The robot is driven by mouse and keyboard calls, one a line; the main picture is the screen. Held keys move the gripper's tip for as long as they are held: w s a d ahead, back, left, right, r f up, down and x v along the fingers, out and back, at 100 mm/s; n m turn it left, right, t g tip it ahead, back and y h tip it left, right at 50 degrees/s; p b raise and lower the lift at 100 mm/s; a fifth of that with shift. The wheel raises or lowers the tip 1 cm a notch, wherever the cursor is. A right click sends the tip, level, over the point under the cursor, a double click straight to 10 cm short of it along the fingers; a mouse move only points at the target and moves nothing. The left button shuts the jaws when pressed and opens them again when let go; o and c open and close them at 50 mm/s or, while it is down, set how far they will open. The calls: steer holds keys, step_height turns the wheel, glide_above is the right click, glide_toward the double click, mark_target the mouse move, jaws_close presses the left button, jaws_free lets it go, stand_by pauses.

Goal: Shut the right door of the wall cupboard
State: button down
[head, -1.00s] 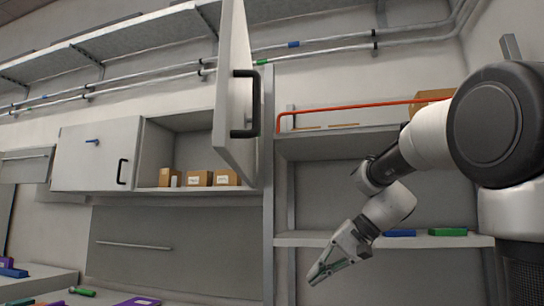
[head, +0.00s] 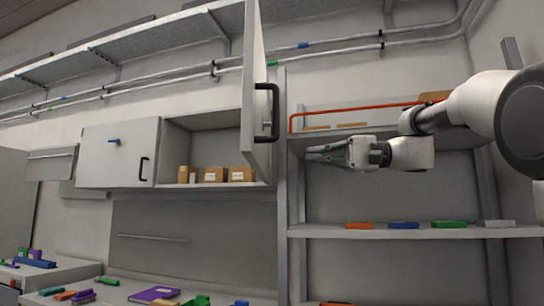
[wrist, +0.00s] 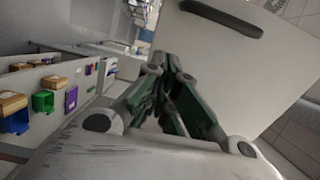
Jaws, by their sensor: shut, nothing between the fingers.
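The wall cupboard (head: 205,122) hangs on the back wall. Its left door (head: 105,155) is shut, with a black handle. Its right door (head: 254,60) stands wide open, swung out toward me and seen nearly edge-on, with a black handle (head: 272,112). In the wrist view the door is the pale panel (wrist: 240,70) at the right, its dark handle (wrist: 222,18) near the top. My gripper (head: 308,152) is shut and empty. In the head view it appears to the right of the door, pointing left, apart from the handle.
Small brown boxes (head: 213,174) stand inside the cupboard's open side. To the right, an open shelf unit (head: 385,233) with an orange rail (head: 350,113) holds small coloured items. A purple book (head: 153,294) and other items lie on the worktop below.

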mark_target(258, 156)
steer(key=a, duration=0.7)
steer(key=w+a, duration=0.1)
steer(key=a, duration=0.2)
steer(key=shift+a, duration=0.25)
steer(key=shift+a, duration=0.1)
